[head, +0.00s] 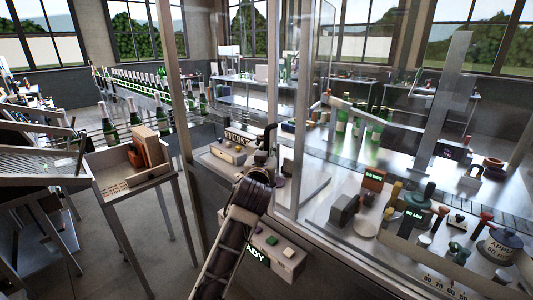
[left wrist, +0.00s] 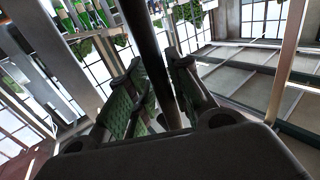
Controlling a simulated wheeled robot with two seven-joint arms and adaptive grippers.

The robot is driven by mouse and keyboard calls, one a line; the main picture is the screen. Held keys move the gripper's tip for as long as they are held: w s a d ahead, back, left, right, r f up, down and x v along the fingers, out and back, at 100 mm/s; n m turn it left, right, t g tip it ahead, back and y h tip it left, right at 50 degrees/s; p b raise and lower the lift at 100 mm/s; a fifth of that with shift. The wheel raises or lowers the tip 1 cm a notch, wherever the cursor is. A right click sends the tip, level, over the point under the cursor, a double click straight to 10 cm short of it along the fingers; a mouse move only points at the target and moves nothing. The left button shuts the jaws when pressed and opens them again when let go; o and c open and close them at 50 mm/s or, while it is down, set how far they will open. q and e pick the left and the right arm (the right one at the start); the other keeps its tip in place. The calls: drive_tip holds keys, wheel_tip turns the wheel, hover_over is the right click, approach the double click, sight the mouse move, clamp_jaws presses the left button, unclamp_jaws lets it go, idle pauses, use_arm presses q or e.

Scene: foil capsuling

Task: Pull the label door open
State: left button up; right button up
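My left gripper (head: 268,138) is beside the metal-framed clear door panel (head: 288,110) of the machine enclosure, at the middle of the head view. In the left wrist view, the green-padded fingers (left wrist: 160,75) have drawn together around a dark bar, which looks like the door handle (left wrist: 146,35). The bar runs down between the fingers and fills most of the gap. In the head view the gripper and wrist hide most of the handle. How far the door stands open is hard to tell through the clear panes. My right gripper does not show.
A control box with a lit display (head: 255,256) lies below my left forearm. A stand with a cardboard box (head: 148,150) is to the left, before a row of green bottles (head: 150,82). Behind the glass at right stand bottles, tools and a dark pot (head: 502,243).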

use_arm(q)
drive_tip(key=shift+o, duration=1)
drive_tip(key=shift+s, duration=0.2)
drive_tip(key=s, duration=1.1)
drive_tip(key=shift+s+a, duration=0.3)
drive_tip(key=shift+a, duration=0.15)
drive_tip(key=shift+f, duration=0.1)
